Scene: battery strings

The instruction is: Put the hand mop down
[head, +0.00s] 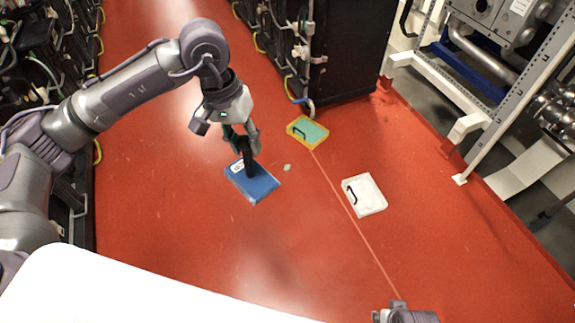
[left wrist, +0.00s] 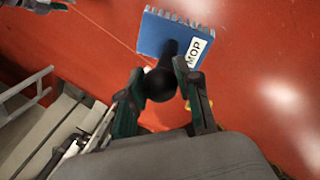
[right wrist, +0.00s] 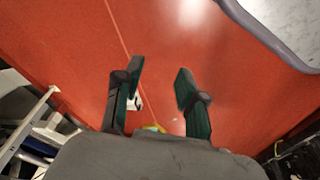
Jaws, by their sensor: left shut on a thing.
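The hand mop is a blue rectangular block (head: 258,188) with a black upright handle and a white label; in the left wrist view the block (left wrist: 160,38) reads MOP. My left gripper (head: 242,143) is shut on the black handle, above the block. In the left wrist view the fingers of my left gripper (left wrist: 163,78) close around the handle's round end. I cannot tell whether the block touches the red floor (head: 170,250). My right gripper (right wrist: 156,85) is open and empty in the right wrist view; only part of it shows at the bottom of the head view.
A yellow-edged green pad with a black handle (head: 309,131) and a white pad with a black handle (head: 366,196) lie right of the mop. A small pale green piece (head: 287,167) lies between. Black battery racks (head: 345,50) and a metal frame (head: 500,90) bound the floor.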

